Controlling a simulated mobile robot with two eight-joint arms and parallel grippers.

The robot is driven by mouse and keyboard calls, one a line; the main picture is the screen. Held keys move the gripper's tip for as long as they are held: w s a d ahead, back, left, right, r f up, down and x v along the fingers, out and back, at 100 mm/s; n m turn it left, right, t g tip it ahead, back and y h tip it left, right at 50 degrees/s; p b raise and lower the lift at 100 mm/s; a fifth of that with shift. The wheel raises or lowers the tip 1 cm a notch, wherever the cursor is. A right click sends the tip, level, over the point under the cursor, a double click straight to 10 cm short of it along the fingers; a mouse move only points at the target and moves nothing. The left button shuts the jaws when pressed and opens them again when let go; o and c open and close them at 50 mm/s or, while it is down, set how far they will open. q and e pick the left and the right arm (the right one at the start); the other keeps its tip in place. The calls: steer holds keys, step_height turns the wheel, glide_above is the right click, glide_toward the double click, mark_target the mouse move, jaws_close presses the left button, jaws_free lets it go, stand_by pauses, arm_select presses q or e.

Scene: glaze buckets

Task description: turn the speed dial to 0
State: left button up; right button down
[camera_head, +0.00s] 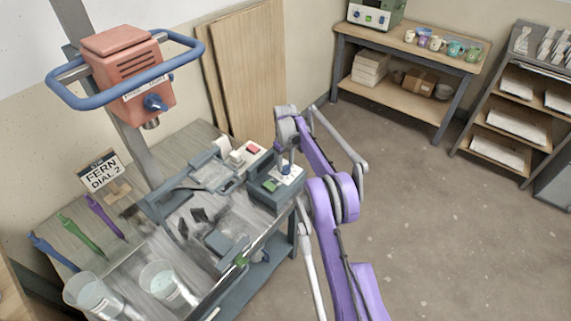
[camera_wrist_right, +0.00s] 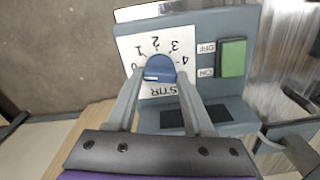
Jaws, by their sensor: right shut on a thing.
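The blue speed dial (camera_wrist_right: 160,68) sits on a white scale plate (camera_wrist_right: 130,45) marked STIR, with numbers around it, on a grey control box (camera_wrist_right: 215,30). The plate appears upside down in the right wrist view. A pale mark shows on the dial's lower left edge; which number it points at is unclear. My right gripper (camera_wrist_right: 160,85) is shut on the dial, one finger on each side. In the head view my right gripper (camera_head: 286,158) comes down on the dial from above, and the control box (camera_head: 262,195) stands at the bench's right end. My left gripper is not in view.
A green OFF/ON switch (camera_wrist_right: 232,58) sits beside the dial plate. A sign (camera_head: 104,173) reads "FERN DIAL 2". Clear buckets (camera_head: 92,296) stand on the bench, and an orange mixer head (camera_head: 128,75) with a blue ring handle hangs above. Floor to the right is free.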

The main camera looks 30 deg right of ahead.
mark_target(285, 166)
steer(key=shift+n, duration=0.4)
steer(key=shift+c, duration=1.4)
jaws_free()
step_height(285, 166, up, 11)
